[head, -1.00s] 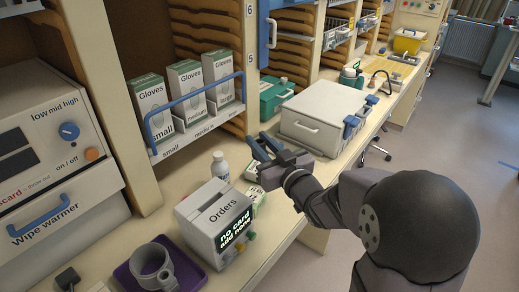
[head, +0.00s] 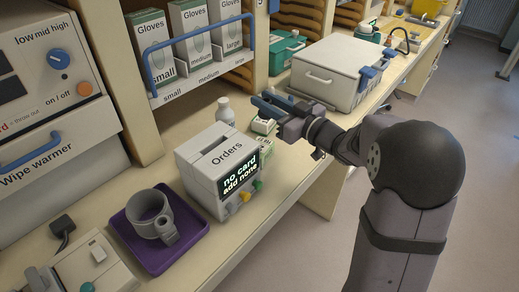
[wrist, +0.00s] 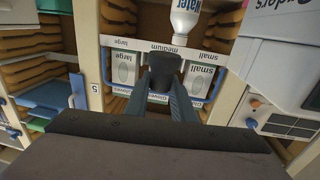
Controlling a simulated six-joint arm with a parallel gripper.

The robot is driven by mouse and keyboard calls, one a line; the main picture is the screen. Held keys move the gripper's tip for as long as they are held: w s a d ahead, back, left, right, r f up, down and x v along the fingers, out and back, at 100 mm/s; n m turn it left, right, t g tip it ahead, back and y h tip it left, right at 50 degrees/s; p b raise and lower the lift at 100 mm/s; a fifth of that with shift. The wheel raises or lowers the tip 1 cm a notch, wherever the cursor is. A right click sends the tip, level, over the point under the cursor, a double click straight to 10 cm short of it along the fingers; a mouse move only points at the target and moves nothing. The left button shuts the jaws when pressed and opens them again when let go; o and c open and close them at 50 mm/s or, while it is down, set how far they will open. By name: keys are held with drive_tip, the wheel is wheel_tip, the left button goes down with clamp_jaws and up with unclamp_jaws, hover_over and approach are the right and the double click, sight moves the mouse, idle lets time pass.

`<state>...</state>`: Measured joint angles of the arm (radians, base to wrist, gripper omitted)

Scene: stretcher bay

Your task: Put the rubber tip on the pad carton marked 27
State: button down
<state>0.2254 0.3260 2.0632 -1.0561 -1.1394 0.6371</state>
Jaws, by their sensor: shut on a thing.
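My gripper (head: 271,103) is above the counter, just right of the white bottle, over the small white-and-green cartons. In the wrist view its two blue-grey fingers (wrist: 162,92) close on a dark, blunt piece, the rubber tip (wrist: 164,65). The tip cannot be made out in the head view. One small carton (head: 263,126) lies below the fingers on the counter. Another carton (head: 265,146) stands beside the Orders box, partly hidden by it. I cannot read a 27 on either carton. The held tip looks clear of both.
The Orders box (head: 208,158) and the white bottle (head: 225,110) stand close by on the left. A purple tray (head: 189,245) holds a grey ring-shaped part (head: 149,213). A white case (head: 335,72) stands behind the gripper. Glove boxes (head: 150,42) line the shelf behind a blue rail.

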drive_tip(key=shift+n+g+y, duration=0.6)
drive_tip(key=shift+y, duration=0.1)
drive_tip(key=shift+s+a+f, duration=0.25)
drive_tip(key=shift+a+f, duration=0.05)
drive_tip(key=shift+f, duration=1.35)
drive_tip(key=shift+s+a+f, duration=0.2)
drive_tip(key=shift+a+f, duration=0.1)
drive_tip(key=shift+f, duration=1.3)
drive_tip(key=shift+s+a+f, duration=0.25)
drive_tip(key=shift+a+f, duration=0.05)
drive_tip(key=shift+f, duration=1.35)
drive_tip(key=shift+f, duration=0.2)
drive_tip(key=c, duration=1.5)
unclamp_jaws()
drive_tip(key=shift+r, duration=0.15)
drive_tip(key=shift+s+d, duration=0.1)
drive_tip(key=b+v, duration=0.1)
drive_tip(key=v, duration=1)
drive_tip(key=shift+s+d+r+b, duration=0.1)
drive_tip(key=shift+s+d+b, duration=0.15)
drive_tip(key=shift+b, duration=0.1)
